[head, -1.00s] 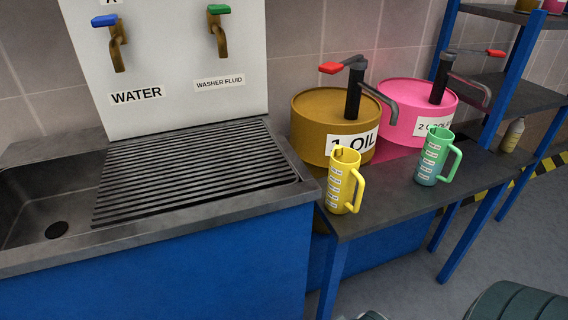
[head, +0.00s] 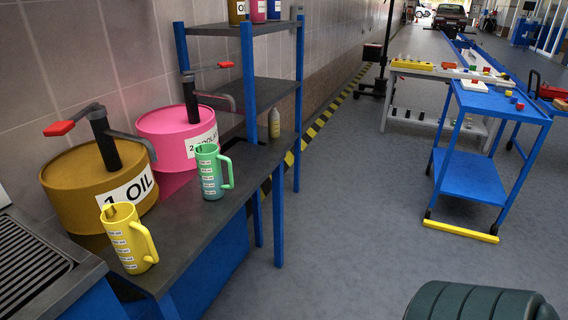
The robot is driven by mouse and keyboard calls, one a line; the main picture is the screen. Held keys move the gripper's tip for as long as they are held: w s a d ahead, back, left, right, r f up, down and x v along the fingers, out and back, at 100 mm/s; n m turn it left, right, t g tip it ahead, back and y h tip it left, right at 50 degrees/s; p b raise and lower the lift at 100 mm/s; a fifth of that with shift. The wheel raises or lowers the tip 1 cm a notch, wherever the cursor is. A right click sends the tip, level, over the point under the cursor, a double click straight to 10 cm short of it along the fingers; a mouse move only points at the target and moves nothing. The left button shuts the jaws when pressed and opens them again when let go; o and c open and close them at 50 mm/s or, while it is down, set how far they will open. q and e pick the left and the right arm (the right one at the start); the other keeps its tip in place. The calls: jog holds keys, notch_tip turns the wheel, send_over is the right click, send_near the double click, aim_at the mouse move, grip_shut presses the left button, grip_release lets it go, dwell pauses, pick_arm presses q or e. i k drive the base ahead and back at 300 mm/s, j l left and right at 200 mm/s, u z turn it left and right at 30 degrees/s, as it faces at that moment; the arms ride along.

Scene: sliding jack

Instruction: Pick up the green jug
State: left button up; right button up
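The green jug (head: 211,172) stands upright on the dark bench top (head: 189,215), in front of the pink drum (head: 178,136). Its handle points to the right and white labels run down its side. A yellow jug (head: 128,238) stands nearer on the same bench, in front of the brown drum marked 1 OIL (head: 98,188). Neither of my grippers shows in the head view. A dark green ribbed rounded shape at the bottom right edge is only partly in view.
A blue-framed shelf (head: 249,95) rises behind the bench, with a small bottle (head: 274,123) near it. A blue cart (head: 467,175) stands to the right. The grey floor (head: 345,230) between bench and cart is clear.

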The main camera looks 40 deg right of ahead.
aim_at(208, 158)
jog(key=z, duration=0.9)
